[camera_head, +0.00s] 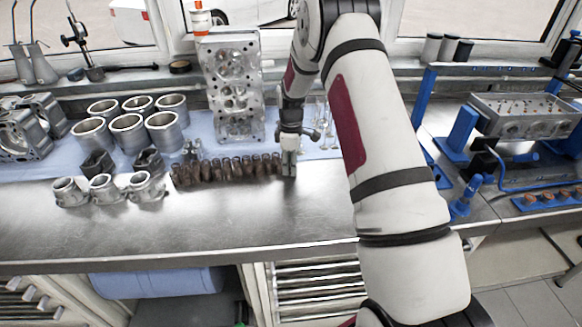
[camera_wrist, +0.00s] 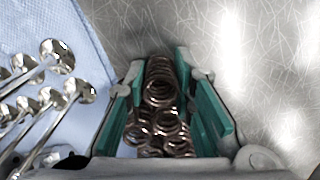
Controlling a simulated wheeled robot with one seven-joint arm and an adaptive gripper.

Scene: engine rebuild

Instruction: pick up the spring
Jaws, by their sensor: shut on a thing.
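Several dark coppery coil springs stand in a row (camera_head: 225,171) on the steel bench in the head view. My gripper (camera_head: 289,170) points down at the right end of that row, its fingers low over the bench. In the wrist view, a spring (camera_wrist: 159,90) sits between the green-padded fingers of my gripper (camera_wrist: 160,72), which is shut on it. More springs (camera_wrist: 168,135) crowd right behind it, lower in the picture. I cannot tell whether the held spring still touches the bench.
Shiny valves (camera_wrist: 62,62) lie on a blue cloth (camera_wrist: 95,40) beside the gripper. A cylinder head (camera_head: 232,90) stands behind the row. Cylinder liners (camera_head: 127,131) and small flanged parts (camera_head: 103,187) stand left. The bench front (camera_head: 220,222) is clear.

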